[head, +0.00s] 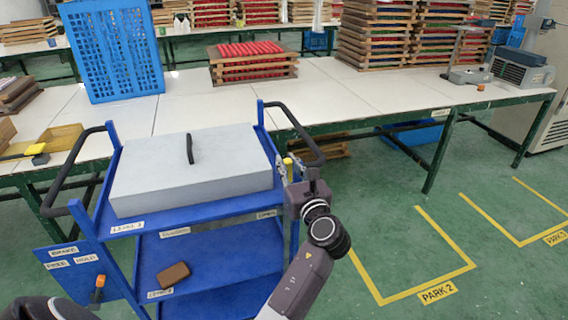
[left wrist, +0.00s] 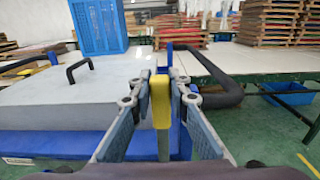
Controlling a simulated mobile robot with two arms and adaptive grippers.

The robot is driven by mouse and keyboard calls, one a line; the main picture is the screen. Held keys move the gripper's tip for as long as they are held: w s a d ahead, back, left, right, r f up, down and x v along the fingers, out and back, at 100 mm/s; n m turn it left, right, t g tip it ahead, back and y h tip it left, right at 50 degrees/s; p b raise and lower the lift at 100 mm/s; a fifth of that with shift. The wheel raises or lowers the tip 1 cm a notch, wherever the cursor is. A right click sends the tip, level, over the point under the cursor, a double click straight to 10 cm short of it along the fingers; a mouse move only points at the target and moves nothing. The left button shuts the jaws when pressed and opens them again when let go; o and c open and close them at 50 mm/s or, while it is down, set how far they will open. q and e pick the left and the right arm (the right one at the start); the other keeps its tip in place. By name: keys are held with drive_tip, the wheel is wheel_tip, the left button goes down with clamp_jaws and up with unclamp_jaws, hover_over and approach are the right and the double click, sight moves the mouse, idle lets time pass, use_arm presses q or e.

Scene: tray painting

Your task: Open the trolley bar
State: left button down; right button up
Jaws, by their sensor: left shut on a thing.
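The blue trolley (head: 205,255) stands in front of the long table, with a grey lidded box (head: 190,172) on its top deck. At its right side is a bar with a yellow grip (head: 292,157); in the left wrist view the yellow grip (left wrist: 160,103) stands upright on a thin grey rod. My left gripper (head: 287,168) is shut on this grip, one finger on each side of it. The fingers and wrist hide part of the bar in the head view. My right gripper is not in view.
Black push handles (head: 295,130) rise at the trolley's ends, the right one close beside my left gripper. A brake panel (head: 78,268) has an orange lever (head: 98,288). A brown block (head: 173,274) lies on the lower shelf. Green floor is free at right.

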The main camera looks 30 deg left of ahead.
use_arm(q)
drive_tip(key=c, duration=1.8)
unclamp_jaws()
drive_tip(key=shift+w+d, duration=0.2)
drive_tip(key=shift+d, duration=0.05)
drive_tip(key=shift+a, duration=0.1)
wheel_tip(320, 180, up, 10)
drive_tip(key=shift+f, duration=0.1)
